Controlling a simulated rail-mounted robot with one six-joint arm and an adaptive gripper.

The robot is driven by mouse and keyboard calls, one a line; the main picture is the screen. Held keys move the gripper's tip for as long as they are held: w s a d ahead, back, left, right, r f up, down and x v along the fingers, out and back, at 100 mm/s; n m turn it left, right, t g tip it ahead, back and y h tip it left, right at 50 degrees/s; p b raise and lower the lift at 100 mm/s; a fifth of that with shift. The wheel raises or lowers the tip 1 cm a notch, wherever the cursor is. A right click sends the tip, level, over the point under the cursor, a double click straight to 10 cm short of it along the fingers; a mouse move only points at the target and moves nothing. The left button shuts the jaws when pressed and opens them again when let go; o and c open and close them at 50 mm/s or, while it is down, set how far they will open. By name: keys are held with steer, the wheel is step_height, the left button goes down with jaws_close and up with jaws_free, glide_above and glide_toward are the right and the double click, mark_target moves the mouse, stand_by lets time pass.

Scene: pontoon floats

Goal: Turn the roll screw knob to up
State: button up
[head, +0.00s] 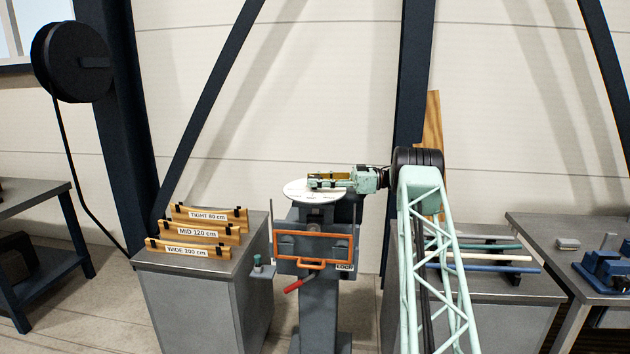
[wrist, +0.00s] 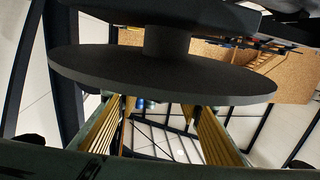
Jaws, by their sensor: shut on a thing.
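The roll machine (head: 315,235) stands in the middle of the head view, with a pale round dial (head: 297,191) on top. My gripper (head: 322,180) reaches in from the right, lying level just over the dial. Its fingers are shut on the roll screw knob, which they mostly hide, so I cannot read its setting. In the wrist view a wide dark disc (wrist: 160,80) on a short neck crosses the picture, with yellow-padded fingers on either side below it. Their tips are partly hidden behind the disc.
An orange guard frame, a LOCK label (head: 345,267) and a red-gripped lever (head: 293,286) are on the machine's front. Left is a cabinet (head: 205,263) with labelled wooden gauges, TIGHT, MID and WIDE. Right are coloured rods (head: 490,257) on a bench and a blue vise (head: 605,268).

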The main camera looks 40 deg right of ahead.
mark_target(333, 188)
steer(key=shift+n+g+y+p, duration=0.3)
steer(key=shift+n+g+y, duration=0.2)
steer(key=shift+n+g, duration=0.15)
stand_by(0.3)
steer(key=o, duration=0.8)
steer(key=shift+a, duration=0.15)
steer(key=shift+o, duration=0.2)
steer(key=shift+d, duration=0.2)
steer(key=shift+v, duration=3.65)
